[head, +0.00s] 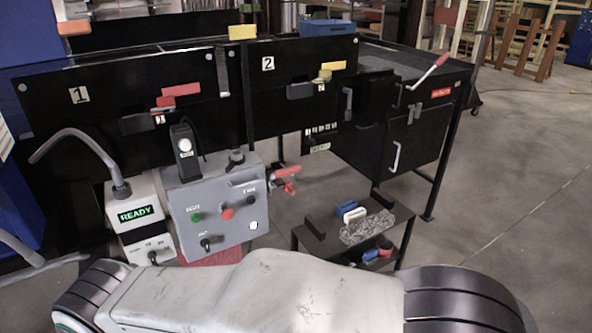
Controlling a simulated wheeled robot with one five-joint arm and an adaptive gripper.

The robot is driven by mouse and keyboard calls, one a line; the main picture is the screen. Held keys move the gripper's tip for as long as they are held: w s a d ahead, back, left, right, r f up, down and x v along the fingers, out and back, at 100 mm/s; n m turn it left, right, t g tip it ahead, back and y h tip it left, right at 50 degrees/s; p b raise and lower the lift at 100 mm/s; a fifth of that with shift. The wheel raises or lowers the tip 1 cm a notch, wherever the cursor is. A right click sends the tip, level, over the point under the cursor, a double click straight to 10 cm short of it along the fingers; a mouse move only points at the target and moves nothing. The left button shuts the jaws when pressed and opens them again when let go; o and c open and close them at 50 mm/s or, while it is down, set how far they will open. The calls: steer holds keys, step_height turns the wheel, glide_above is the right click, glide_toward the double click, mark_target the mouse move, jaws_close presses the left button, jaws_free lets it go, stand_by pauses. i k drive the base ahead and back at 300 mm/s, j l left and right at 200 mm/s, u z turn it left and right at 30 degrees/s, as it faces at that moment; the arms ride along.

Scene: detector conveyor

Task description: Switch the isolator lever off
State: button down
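A lever (428,72) with a pale shaft and a red grip shows at the upper right, on the black cabinet. It slants up and to the right, beside a small red label (441,92) that I cannot read. A red handle (285,178) also sticks out from the right side of the grey control box (213,207). I cannot tell for sure which of the two is the isolator lever. A white and dark part of my own arm fills the bottom of the view. My gripper is not in view, and nothing touches either handle.
Black panels marked 1 (79,95) and 2 (268,64) line the conveyor. A low black stand (312,240) holds small blocks. Open floor (500,200) lies at the right.

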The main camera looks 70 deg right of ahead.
mark_target(290, 170)
steer(key=z, duration=2.4)
